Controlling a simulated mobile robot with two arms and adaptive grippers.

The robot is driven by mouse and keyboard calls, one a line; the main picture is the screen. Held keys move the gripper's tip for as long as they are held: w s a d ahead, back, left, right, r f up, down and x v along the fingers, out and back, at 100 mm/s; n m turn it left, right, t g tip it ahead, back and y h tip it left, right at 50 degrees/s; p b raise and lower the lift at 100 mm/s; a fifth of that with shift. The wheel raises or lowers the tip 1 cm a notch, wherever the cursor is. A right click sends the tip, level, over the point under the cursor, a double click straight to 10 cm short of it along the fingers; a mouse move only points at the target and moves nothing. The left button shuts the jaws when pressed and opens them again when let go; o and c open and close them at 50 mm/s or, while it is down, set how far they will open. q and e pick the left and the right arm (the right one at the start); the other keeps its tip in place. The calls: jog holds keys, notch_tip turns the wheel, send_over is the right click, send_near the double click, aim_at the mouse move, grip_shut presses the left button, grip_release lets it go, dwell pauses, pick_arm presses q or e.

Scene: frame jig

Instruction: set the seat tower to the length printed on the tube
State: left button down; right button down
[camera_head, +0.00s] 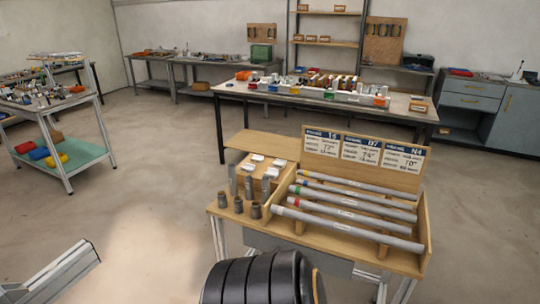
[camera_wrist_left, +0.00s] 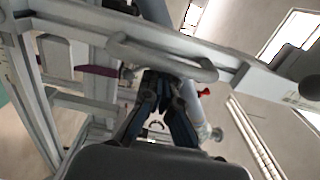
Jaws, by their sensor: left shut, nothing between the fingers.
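My left gripper (camera_wrist_left: 160,82) is in the left wrist view, its dark fingers shut with nothing seen between them. The fingertips are close to a grey looped bar (camera_wrist_left: 158,58) on a metal frame (camera_wrist_left: 85,12); I cannot tell whether they touch. A red lever or knob (camera_wrist_left: 204,92) sits beside a pale cylindrical part (camera_wrist_left: 190,98) right of the fingers. I cannot tell which part is the seat tower. In the head view several grey tubes (camera_head: 357,198) with coloured bands lie in a wooden rack; their printing is too small to read. My right gripper is not in view.
Three printed cards (camera_head: 361,150) stand behind the tubes. Metal cylinders (camera_head: 238,204) stand on the bench's left part. A metal frame (camera_head: 55,275) enters at lower left. A long workbench (camera_head: 230,88) stands behind, and a trolley (camera_head: 75,160) at left. Open floor lies between.

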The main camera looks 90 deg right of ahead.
pick_arm(q)
jog(key=shift+w+a, duration=0.35)
jog(key=shift+a, duration=0.5)
jog(key=shift+w+a, duration=0.3)
jog(key=shift+a, duration=0.55)
jog(key=shift+w+a+r, duration=0.1)
jog(key=shift+w+a, duration=0.05)
jog(key=shift+a, duration=0.25)
jog(key=shift+d, duration=0.2)
jog(key=shift+s+d, duration=0.4)
jog(key=shift+d, duration=0.4)
jog(key=v, duration=0.8)
